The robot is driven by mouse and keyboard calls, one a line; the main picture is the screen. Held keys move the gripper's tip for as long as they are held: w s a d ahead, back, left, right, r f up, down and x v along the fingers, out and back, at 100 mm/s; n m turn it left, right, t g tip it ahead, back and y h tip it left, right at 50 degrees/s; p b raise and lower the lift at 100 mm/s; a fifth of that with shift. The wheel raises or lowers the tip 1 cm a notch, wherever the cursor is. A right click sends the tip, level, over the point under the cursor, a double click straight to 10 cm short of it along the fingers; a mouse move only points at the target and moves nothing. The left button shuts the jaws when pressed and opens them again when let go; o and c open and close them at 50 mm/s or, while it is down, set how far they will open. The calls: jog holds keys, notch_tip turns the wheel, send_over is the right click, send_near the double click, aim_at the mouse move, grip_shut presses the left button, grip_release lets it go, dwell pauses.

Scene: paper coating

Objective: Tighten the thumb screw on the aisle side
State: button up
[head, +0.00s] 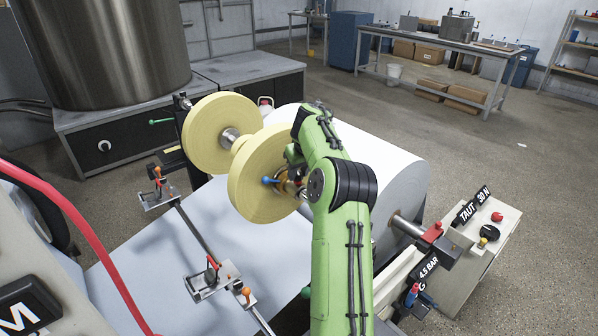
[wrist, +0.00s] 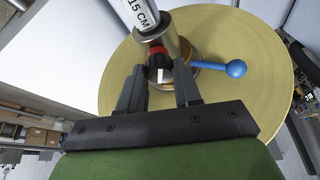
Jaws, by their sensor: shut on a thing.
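In the wrist view the thumb screw (wrist: 158,72), a black knob with a white mark and a red band, sits between the fingertips of my gripper (wrist: 160,78). The gripper is shut on it. The screw is on a metal collar (wrist: 172,40) on the shaft, in front of a yellow roll (wrist: 240,105). A lever with a blue ball (wrist: 235,68) sticks out to the right of the fingers. In the head view my green arm reaches the near yellow roll (head: 250,188), where the blue ball (head: 267,181) shows. My arm hides the screw there.
A second yellow roll (head: 205,135) is on the same shaft, farther left. A large white paper roll (head: 385,160) lies behind my arm. A rail with orange-knobbed clamps (head: 210,278) crosses the pale sheet (head: 150,260). A "15 CM" label (wrist: 138,12) is close above the fingers.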

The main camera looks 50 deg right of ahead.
jog(key=m+h, duration=0.1)
jog(key=m, duration=0.2)
jog(key=shift+a+m+g+p, duration=0.1)
jog(key=shift+m+g+p, duration=0.2)
jog(key=shift+g+p, duration=0.1)
jog(key=m+p, duration=0.1)
jog(key=m+g+h+p, duration=0.1)
jog(key=m, duration=0.1)
jog(key=shift+w+a+r+m, duration=0.1)
jog(key=shift+w+r+m, duration=0.05)
jog(key=shift+m, duration=0.15)
jog(key=m+g+p, duration=0.1)
jog(key=m+p, duration=0.2)
jog(key=p, duration=0.1)
jog(key=shift+w+m+h, duration=0.1)
jog(key=shift+m+h, duration=0.2)
jog(key=shift+h, duration=0.1)
jog(key=m+g+p, duration=0.1)
jog(key=m+p, duration=0.1)
jog(key=p, duration=0.1)
jog(key=shift+m+p, duration=0.35)
jog(key=shift+m, duration=0.05)
jog(key=shift+w+m+g+p, duration=0.1)
jog(key=shift+m+g+p, duration=0.2)
jog(key=shift+m+p, duration=0.25)
jog(key=o, duration=1)
jog(key=shift+o, duration=0.2)
